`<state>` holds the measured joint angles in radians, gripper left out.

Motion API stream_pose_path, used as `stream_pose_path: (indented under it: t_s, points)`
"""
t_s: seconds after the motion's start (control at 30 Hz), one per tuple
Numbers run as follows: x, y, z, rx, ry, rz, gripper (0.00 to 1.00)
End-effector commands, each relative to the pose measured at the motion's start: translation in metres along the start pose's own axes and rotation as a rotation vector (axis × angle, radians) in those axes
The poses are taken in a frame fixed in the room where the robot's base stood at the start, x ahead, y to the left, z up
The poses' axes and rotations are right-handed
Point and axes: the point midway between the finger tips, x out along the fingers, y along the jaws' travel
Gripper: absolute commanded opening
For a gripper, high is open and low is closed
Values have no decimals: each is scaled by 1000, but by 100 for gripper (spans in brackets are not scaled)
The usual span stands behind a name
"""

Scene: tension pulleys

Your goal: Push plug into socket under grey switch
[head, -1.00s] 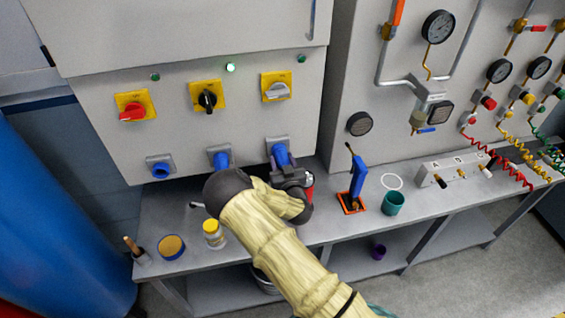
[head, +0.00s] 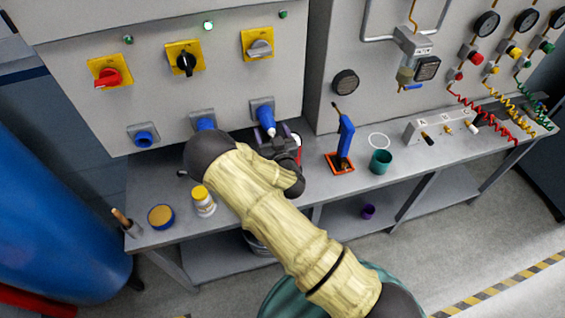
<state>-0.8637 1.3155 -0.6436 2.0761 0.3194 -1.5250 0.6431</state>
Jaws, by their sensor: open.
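The grey switch (head: 259,48) sits on a yellow plate at the right of the switch row on the panel. Below it is a grey socket (head: 258,102). A blue plug (head: 265,117) with a pale outer end stands in its mouth; how deep it sits cannot be told. My gripper (head: 279,140) is open just below and in front of the plug, low over the bench. Its fingers are partly hidden by the wrist, and no held thing shows.
Red (head: 108,77) and black (head: 186,62) switches have blue-mouthed sockets below them. The bench (head: 235,215) holds a yellow-capped jar (head: 203,200), a round tin (head: 161,216), a blue-handled tool (head: 345,138) and a green cup (head: 380,162).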

Motion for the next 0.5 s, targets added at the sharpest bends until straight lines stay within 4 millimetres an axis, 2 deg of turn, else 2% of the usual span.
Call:
stream_pose_path:
  t_s: [0.5]
  points:
    - [-87,0,4,0,-2,3,72]
